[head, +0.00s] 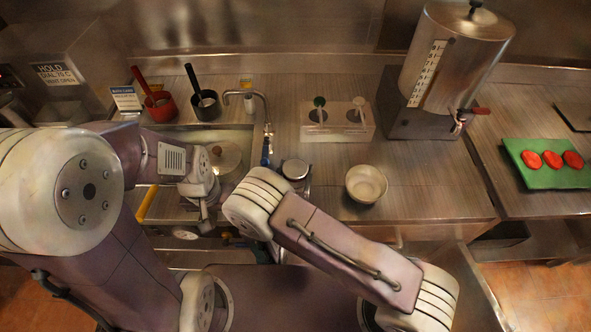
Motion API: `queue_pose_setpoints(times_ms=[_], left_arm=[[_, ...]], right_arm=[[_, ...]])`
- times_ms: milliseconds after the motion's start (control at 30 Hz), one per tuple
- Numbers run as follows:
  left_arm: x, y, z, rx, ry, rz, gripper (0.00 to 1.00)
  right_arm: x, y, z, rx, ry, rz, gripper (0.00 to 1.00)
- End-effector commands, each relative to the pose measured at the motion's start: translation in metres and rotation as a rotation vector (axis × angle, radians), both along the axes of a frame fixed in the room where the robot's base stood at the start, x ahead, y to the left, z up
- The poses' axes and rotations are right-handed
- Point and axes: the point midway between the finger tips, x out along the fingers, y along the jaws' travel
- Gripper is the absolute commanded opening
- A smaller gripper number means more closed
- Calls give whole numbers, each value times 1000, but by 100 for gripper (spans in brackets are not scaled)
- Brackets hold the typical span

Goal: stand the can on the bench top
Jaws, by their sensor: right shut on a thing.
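A can (295,169), seen from above as a round silvery top, is at the front of the bench top (330,185), just right of the sink. My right gripper (301,183) is shut on it, partly hidden behind my own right wrist. The can's side and base are mostly hidden, so I cannot tell whether it touches the bench. My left gripper (205,214) hangs over the front of the sink area at the left, and its fingers are too small and covered to read.
A pale bowl (366,184) stands right of the can. Behind are a clear holder (337,121) and a metal dispenser (456,60). The sink tap (246,96) is to the left. A green board (547,163) with red slices lies far right. Bench behind the can is clear.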

Motion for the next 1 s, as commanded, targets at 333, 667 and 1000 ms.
queue_pose_setpoints(times_ms=[333, 667, 1000], left_arm=[[0, 0, -2, 0, 0, 0, 36], [0, 0, -3, 0, 0, 0, 36], [0, 0, -2, 0, 0, 0, 36]], right_arm=[[0, 0, -6, 2, -2, 0, 0], [0, 0, -7, 1, 0, 0, 87], [-2, 4, -4, 2, 0, -5, 87]])
